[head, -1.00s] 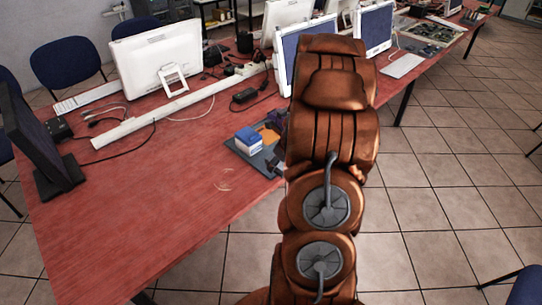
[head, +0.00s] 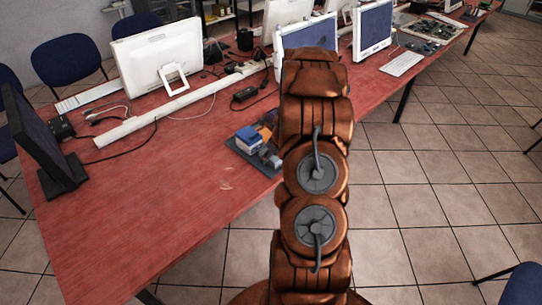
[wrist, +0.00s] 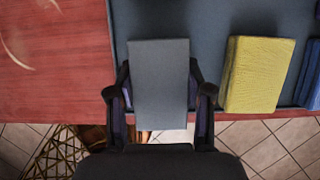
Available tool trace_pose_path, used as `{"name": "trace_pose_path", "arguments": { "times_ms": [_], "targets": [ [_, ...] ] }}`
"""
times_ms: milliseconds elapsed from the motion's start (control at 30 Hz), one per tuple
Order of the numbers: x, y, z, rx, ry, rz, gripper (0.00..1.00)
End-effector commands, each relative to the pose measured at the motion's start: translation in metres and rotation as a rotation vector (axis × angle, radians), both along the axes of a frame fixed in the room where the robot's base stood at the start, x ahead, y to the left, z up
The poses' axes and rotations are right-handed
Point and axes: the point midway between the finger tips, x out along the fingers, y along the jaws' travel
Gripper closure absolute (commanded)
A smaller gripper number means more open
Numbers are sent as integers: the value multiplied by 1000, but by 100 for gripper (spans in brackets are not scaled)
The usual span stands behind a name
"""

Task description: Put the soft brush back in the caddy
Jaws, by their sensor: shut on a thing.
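My gripper (wrist: 160,95) is shut on a plain grey rectangular block (wrist: 160,62), with one finger along each side. No bristles show on the block, so I cannot tell from its look that it is the soft brush. In the wrist view the block overlaps a dark grey tray (wrist: 210,30) at the table edge; its height above the tray is unclear. The tray also shows in the head view (head: 234,146), partly hidden by my arm. No other caddy is clearly recognisable.
A yellow block (wrist: 255,75) lies right of the gripper, with a blue thing (wrist: 313,78) beyond it. The head view shows a blue and white box (head: 248,138) on the tray. The red table (head: 150,205) is clear at front left. Monitors and cables stand behind.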

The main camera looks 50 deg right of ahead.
Motion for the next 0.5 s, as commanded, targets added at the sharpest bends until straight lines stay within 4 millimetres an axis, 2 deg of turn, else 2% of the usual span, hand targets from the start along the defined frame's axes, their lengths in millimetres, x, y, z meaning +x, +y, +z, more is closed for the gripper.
{"name": "trace_pose_path", "arguments": {
  "times_ms": [433, 467, 500],
  "targets": [
    [0, -1, -6, -2, -1, -2, 87],
    [0, -1, -6, -2, -1, -2, 46],
    [0, -1, -6, -2, -1, -2, 42]
  ]
}}
